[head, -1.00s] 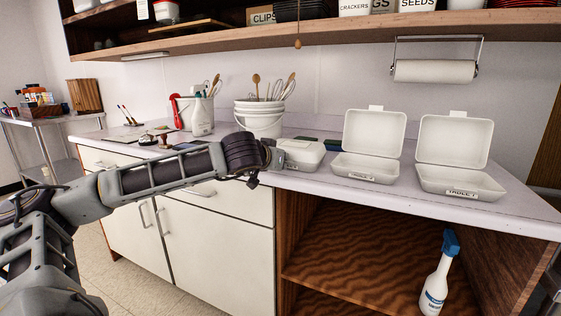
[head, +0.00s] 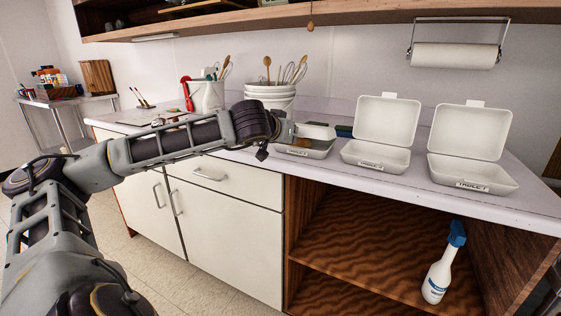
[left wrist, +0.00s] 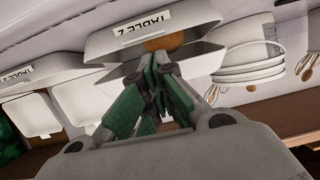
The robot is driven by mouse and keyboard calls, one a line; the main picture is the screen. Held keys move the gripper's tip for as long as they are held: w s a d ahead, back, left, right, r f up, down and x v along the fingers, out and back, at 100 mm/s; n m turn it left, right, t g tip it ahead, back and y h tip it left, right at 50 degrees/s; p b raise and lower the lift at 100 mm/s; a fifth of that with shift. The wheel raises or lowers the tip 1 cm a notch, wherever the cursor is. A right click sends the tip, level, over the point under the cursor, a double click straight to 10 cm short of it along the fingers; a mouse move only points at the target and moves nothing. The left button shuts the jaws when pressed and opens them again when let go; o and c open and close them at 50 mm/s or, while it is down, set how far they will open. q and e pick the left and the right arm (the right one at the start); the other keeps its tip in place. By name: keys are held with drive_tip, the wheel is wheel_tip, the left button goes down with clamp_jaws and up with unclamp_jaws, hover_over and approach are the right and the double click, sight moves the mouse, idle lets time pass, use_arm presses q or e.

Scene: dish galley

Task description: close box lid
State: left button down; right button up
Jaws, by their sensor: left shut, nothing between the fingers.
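Three white clamshell boxes stand in a row on the counter. The left box (head: 303,153) has its lid (head: 318,132) partly raised over the tray, with a gap at the front. Something brown is inside. In the left wrist view its tray (left wrist: 110,42) bears a "TABLE 2" label, and the lid (left wrist: 200,62) shows across the gap. My left gripper (left wrist: 157,62) is shut and empty, its green fingertips at that gap; I cannot tell whether they touch the lid. In the head view my left gripper (head: 284,130) is at the box's left side. My right gripper is out of view.
The middle box (head: 376,157) and right box (head: 470,173) stand wide open to the right. White buckets (head: 270,100) with utensils stand behind the left box. A shelf (head: 300,22) and paper towel roll (head: 453,56) are above. A spray bottle (head: 438,275) is below the counter.

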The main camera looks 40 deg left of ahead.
use_arm(q)
drive_tip(key=shift+s+d+f+b, duration=0.2)
drive_tip(key=shift+s+f+b, duration=0.2)
drive_tip(key=shift+s+f, duration=0.4)
drive_tip(key=shift+s+d+f+b, duration=0.25)
drive_tip(key=shift+s+f, duration=0.55)
drive_tip(key=shift+s, duration=0.2)
drive_tip(key=shift+s+d+f+b, duration=0.2)
drive_tip(key=shift+s+d+f, duration=0.1)
drive_tip(key=shift+s+f, duration=0.6)
drive_tip(key=shift+s+d+f+b, duration=0.25)
drive_tip(key=shift+s+f, duration=0.5)
drive_tip(key=shift+s, duration=0.3)
drive_tip(key=shift+d, duration=0.1)
